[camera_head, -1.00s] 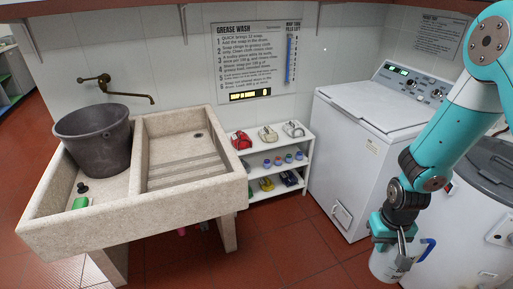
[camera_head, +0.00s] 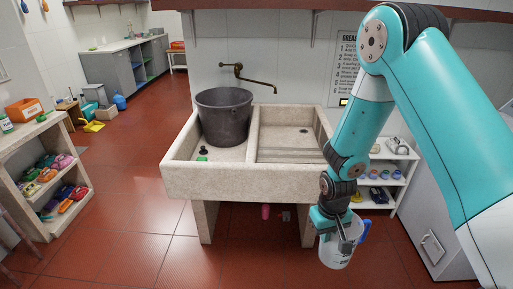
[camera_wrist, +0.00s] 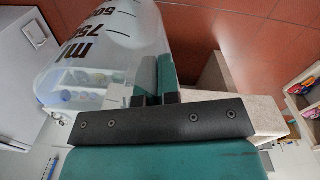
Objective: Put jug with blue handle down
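The jug with the blue handle (camera_head: 336,252) is a clear measuring jug with dark markings. It hangs from my gripper (camera_head: 338,228) in front of the sink's right leg, above the red floor. Its blue handle (camera_head: 364,231) points right. In the wrist view the jug (camera_wrist: 115,40) fills the upper left, with "750" and "ml" printed on it. The gripper fingers (camera_wrist: 155,85) are closed on the jug's wall in that view.
The stone sink (camera_head: 215,182) holds a dark bucket (camera_head: 224,116) on its left; its ribbed washboard side is at right, partly behind my arm. A white shelf (camera_head: 396,170) and a white washing machine (camera_head: 428,235) stand right. A shelf of shoes (camera_head: 48,185) is left. Floor between is clear.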

